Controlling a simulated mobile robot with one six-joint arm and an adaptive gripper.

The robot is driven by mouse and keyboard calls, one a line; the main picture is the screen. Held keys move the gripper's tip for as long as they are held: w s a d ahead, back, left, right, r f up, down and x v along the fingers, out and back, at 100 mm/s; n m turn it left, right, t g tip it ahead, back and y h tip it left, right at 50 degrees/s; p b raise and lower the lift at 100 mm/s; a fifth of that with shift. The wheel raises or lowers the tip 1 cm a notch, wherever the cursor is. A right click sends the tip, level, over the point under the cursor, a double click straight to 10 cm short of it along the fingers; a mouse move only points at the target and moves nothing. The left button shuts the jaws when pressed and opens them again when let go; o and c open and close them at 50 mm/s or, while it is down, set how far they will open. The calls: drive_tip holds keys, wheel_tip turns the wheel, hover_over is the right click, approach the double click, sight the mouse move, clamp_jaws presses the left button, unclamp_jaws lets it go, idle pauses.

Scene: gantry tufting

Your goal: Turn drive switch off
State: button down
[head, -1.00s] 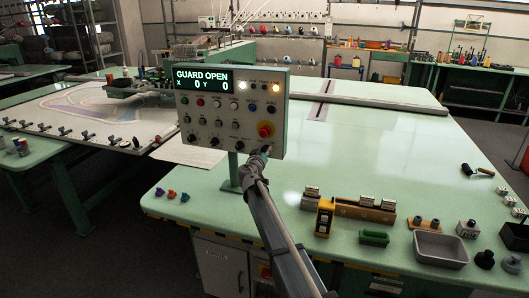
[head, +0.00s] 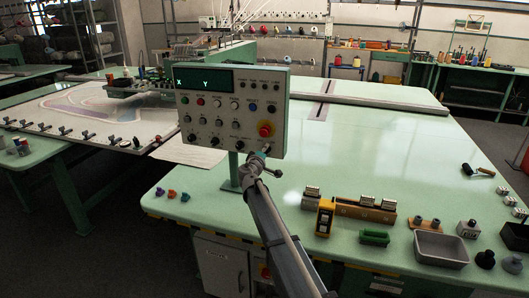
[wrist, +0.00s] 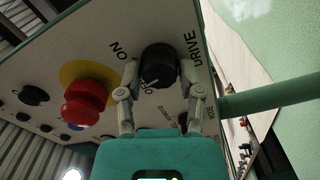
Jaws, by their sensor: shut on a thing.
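The drive switch is a black rotary knob (wrist: 158,62) on the underside-tilted face of the control panel (wrist: 205,62), between the printed words ON and DRIVE. A white mark on the knob lies beside the OFF lettering. My gripper (wrist: 164,84) is shut on the knob, one finger on each side. In the head view my gripper (head: 261,152) is at the lower right corner of the control panel (head: 272,88) and hides the switch. The panel's display (head: 205,78) shows only the letters X and Y, and its indicator lamps are dark.
A red emergency stop button on a yellow ring (head: 265,129) sits just above the switch; it is beside my gripper in the wrist view (wrist: 86,102). A green post (wrist: 268,100) runs close to the panel. The green table (head: 370,150) spreads behind.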

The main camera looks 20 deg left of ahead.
drive_tip(key=shift+n, duration=2)
drive_tip(key=shift+c, duration=1.2)
unclamp_jaws()
drive_tip(key=s, duration=1.2)
drive_tip(key=shift+f, duration=0.1)
